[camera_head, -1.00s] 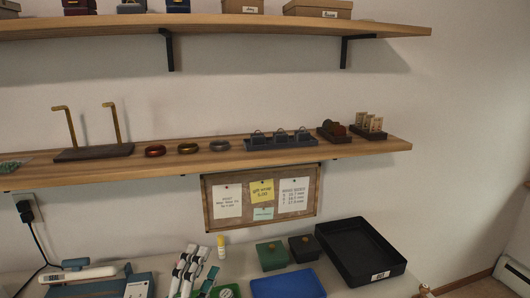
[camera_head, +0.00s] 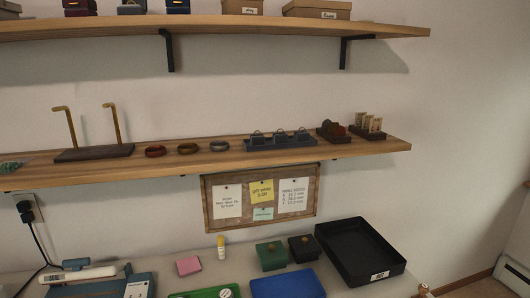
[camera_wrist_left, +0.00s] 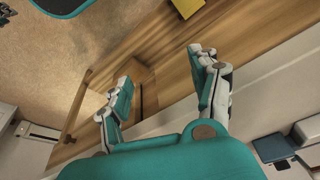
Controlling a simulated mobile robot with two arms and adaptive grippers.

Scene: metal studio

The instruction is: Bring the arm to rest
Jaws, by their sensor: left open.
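My left gripper (camera_wrist_left: 161,66) shows in the left wrist view with its two teal and white fingers spread apart. Nothing is between the fingers. Behind them are a wooden board or edge (camera_wrist_left: 262,40) and a tan surface (camera_wrist_left: 60,65). No part of my left arm shows in the head view. My right gripper is in neither view.
The bench holds a black tray (camera_head: 360,250), a blue tray (camera_head: 287,285), a green box (camera_head: 271,256), a pink block (camera_head: 189,265) and a yellow-capped tube (camera_head: 221,247). A wooden shelf (camera_head: 225,164) with bracelets hangs above, another shelf (camera_head: 260,24) higher.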

